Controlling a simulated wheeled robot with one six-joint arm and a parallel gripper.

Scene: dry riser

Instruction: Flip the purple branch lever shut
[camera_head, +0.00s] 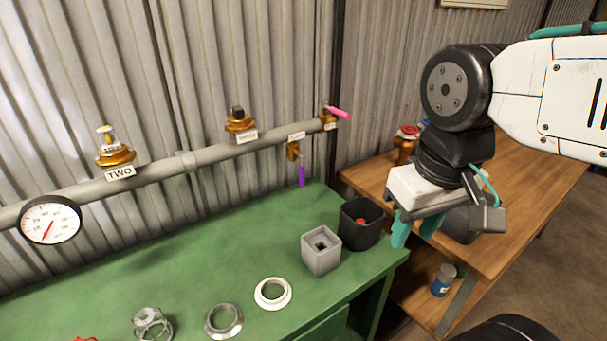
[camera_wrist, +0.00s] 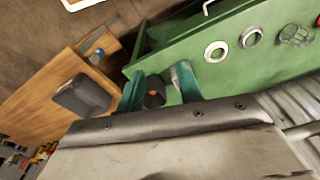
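The purple lever (camera_head: 302,176) hangs down from a brass branch valve (camera_head: 293,151) under the grey pipe, near the right end of the green bench. A pink lever (camera_head: 338,112) sticks out at the pipe's right end. My gripper (camera_head: 415,232) is to the right of the purple lever and apart from it, above the bench's right edge and the gap by the wooden table. Its teal fingers are spread with nothing between them. The fingers also show in the wrist view (camera_wrist: 160,92), with the black bin beyond them. The purple lever is not visible in the wrist view.
A black bin (camera_head: 376,226) and a grey square block (camera_head: 307,258) stand on the green bench (camera_head: 200,262) below the lever. Rings (camera_head: 287,297) lie in front. A gauge (camera_head: 50,221) and brass fittings (camera_head: 241,122) sit along the pipe (camera_head: 205,160). A wooden table (camera_head: 480,235) is at right.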

